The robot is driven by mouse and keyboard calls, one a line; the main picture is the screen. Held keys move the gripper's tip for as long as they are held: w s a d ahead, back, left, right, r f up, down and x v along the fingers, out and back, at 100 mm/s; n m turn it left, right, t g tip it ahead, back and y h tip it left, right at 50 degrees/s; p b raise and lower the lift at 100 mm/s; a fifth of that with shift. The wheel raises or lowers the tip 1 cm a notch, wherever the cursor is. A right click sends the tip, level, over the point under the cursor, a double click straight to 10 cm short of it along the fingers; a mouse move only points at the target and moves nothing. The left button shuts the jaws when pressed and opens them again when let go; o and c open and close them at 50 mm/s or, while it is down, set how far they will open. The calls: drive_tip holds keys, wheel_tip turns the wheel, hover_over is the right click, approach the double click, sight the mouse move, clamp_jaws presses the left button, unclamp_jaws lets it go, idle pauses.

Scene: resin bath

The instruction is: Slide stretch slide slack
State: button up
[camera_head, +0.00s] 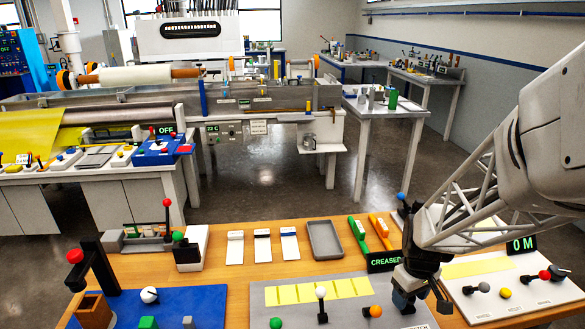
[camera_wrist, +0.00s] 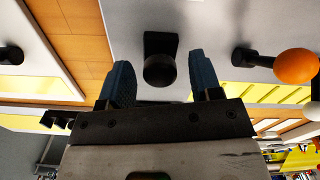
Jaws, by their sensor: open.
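The grey panel (camera_head: 265,297) lies on the wooden table, with a row of yellow strips (camera_head: 318,291) on it. A label on its front right edge is too small to read surely. A black knob on a black block (camera_wrist: 160,70) shows in the wrist view between my fingers, with a gap on both sides. My gripper (camera_head: 424,303) is open and low over the panel's right end, hiding the knob in the head view. A lever with an orange ball (camera_head: 375,311) is just left of it; it also shows in the wrist view (camera_wrist: 296,66). A display (camera_head: 385,262) behind reads CREASED.
A white-ball lever (camera_head: 321,293) and a green ball (camera_head: 276,323) stand farther left on the panel. A white panel (camera_head: 480,300) with several knobs lies to the right, with a display (camera_head: 521,244). A grey tray (camera_head: 325,240) and green and orange tools stand behind.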

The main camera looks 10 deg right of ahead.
drive_tip(key=shift+f, duration=1.05)
drive_tip(key=c, duration=1)
drive_tip(key=shift+w+r, duration=0.1)
drive_tip(key=shift+w, duration=3.45)
drive_tip(key=o, duration=1)
drive_tip(key=shift+r, duration=0.1)
wheel_tip(320, 180, up, 8)
drive_tip(key=shift+f, duration=0.25)
